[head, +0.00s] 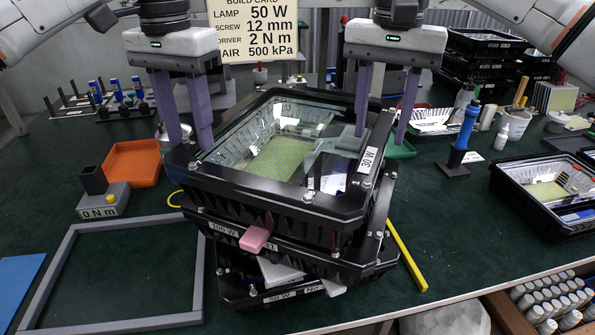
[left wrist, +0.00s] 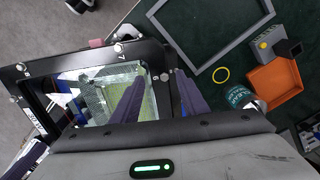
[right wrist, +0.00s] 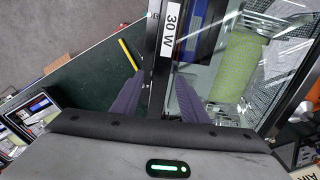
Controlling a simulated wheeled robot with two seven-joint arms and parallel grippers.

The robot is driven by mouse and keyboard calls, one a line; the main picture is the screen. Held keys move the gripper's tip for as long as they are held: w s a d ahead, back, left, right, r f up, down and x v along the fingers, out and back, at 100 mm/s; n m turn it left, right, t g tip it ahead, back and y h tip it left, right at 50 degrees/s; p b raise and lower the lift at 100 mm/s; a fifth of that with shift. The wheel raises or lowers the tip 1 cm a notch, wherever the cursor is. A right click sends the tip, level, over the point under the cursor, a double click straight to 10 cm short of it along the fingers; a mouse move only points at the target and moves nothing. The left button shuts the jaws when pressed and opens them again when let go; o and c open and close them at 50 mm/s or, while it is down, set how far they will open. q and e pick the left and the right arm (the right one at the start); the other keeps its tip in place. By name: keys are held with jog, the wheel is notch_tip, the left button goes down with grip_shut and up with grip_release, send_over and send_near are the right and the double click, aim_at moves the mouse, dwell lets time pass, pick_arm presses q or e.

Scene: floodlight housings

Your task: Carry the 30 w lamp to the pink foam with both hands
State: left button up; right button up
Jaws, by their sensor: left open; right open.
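The 30 W lamp (head: 280,200), a black housing with a glass front, lies on top of a stack of housings; its 30 W label also shows in the right wrist view (right wrist: 171,30). My left gripper (head: 190,147) is open, its fingers on either side of the lamp's left rim, as the left wrist view (left wrist: 155,90) shows. My right gripper (head: 381,137) is open, its fingers on either side of the right rim beside the label. A small pink block (head: 256,238) sits at the stack's front; I cannot tell whether it is the pink foam.
Housings labelled 100 W (head: 222,228) and 50 W (head: 280,296) lie askew below. A grey frame (head: 125,323) lies at left, with an orange tray (head: 133,163) behind. A yellow bar (head: 408,256) lies right of the stack. Another housing (head: 520,195) stands far right.

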pick_arm(q)
notch_tip(320, 180, up, 12)
pick_arm(e)
notch_tip(320, 180, up, 12)
dwell(1.4)
pick_arm(q)
jog(key=shift+s, duration=0.1)
pick_arm(e)
jog(key=shift+s, duration=0.1)
